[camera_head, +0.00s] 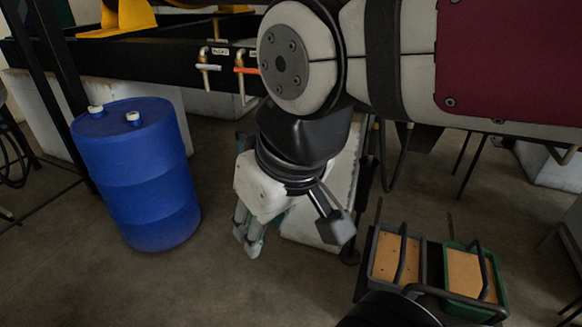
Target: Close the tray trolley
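What may be the tray trolley stands at the lower right: a grey-framed tray (382,278) and a green-framed tray (492,303) side by side, both with tan bottoms and dark bar handles. I cannot tell whether they are parts of one trolley. My gripper (246,243) hangs in mid-picture, left of and apart from the trays, with its grey fingers pointing down. The fingers are seen at an angle and look close together; their gap is unclear. Nothing shows held. A pale slanted panel (338,190) is partly hidden behind my wrist.
A blue drum (147,180) stands on the floor at the left. Taps with grey (207,66) and orange (246,70) handles hang from a dark beam (120,58). Bare floor (220,290) lies below my gripper.

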